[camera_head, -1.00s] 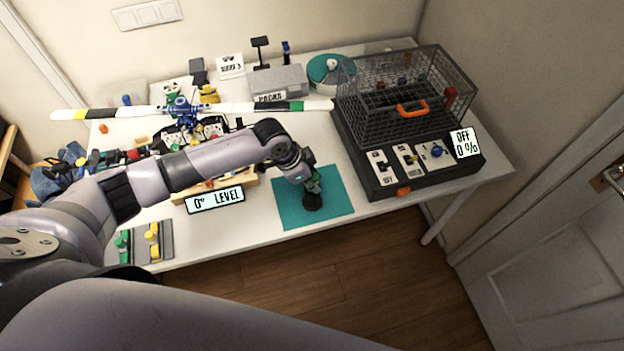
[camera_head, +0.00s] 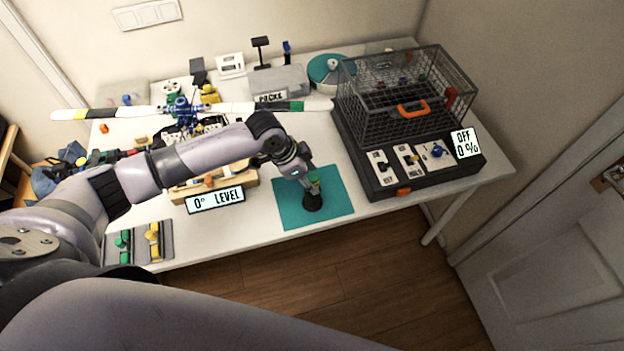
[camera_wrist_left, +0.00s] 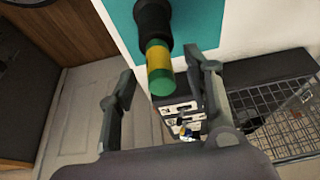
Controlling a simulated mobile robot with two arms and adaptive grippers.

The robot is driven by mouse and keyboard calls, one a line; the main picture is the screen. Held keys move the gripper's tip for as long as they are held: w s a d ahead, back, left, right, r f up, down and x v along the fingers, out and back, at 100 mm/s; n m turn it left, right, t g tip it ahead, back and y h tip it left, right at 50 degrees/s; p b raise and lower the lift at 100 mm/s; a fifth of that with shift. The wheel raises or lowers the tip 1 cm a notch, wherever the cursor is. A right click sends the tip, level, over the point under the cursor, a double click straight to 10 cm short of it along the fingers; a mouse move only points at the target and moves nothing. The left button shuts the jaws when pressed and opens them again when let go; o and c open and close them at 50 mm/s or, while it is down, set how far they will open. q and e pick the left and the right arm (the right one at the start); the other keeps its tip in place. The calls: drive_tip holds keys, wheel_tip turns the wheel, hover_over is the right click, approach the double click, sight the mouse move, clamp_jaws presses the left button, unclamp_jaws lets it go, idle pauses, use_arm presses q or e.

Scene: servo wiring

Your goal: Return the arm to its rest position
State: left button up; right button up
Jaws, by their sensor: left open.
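My left arm reaches in from the left over the table. My left gripper (camera_head: 309,171) is just above and beside the upright tool on the teal mat (camera_head: 334,201). The tool has a black base (camera_head: 313,202) and a yellow and green upper part, which shows best in the left wrist view (camera_wrist_left: 159,66). There my left gripper (camera_wrist_left: 163,82) has its two fingers spread wide, one each side of the tool's end, with gaps between and nothing held. My right gripper is in neither view.
A wire cage (camera_head: 385,118) stands on a dark control box at the right, beside a sign reading OFF 0 % (camera_head: 466,143). A propeller rig (camera_head: 184,110) lies behind my arm. A 0° LEVEL display (camera_head: 215,200) stands near the front edge.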

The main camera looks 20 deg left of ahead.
use_arm(q)
drive_tip(key=v, duration=0.9)
drive_tip(key=s+d+f+n, duration=0.1)
drive_tip(key=s+d+f, duration=0.2)
drive_tip(key=s+d, duration=0.6)
drive_tip(key=s+a+f+n+y, duration=0.1)
drive_tip(key=s+a+n+y, duration=0.2)
drive_tip(key=s+a+n, duration=0.8)
drive_tip(key=s+f+m+b, duration=0.2)
drive_tip(key=f, duration=1.5)
drive_tip(key=s+f+m+b, duration=0.1)
drive_tip(key=s+f+b, duration=0.2)
drive_tip(key=f, duration=1.4)
drive_tip(key=s+a+f+g+b, duration=0.1)
drive_tip(key=s+a+f+b, duration=0.1)
drive_tip(key=s+f, duration=1.3)
drive_tip(key=shift+s+a+f+g+y+b, duration=0.25)
drive_tip(key=shift+a+f+g+y+b, duration=0.2)
drive_tip(key=shift+f, duration=0.4)
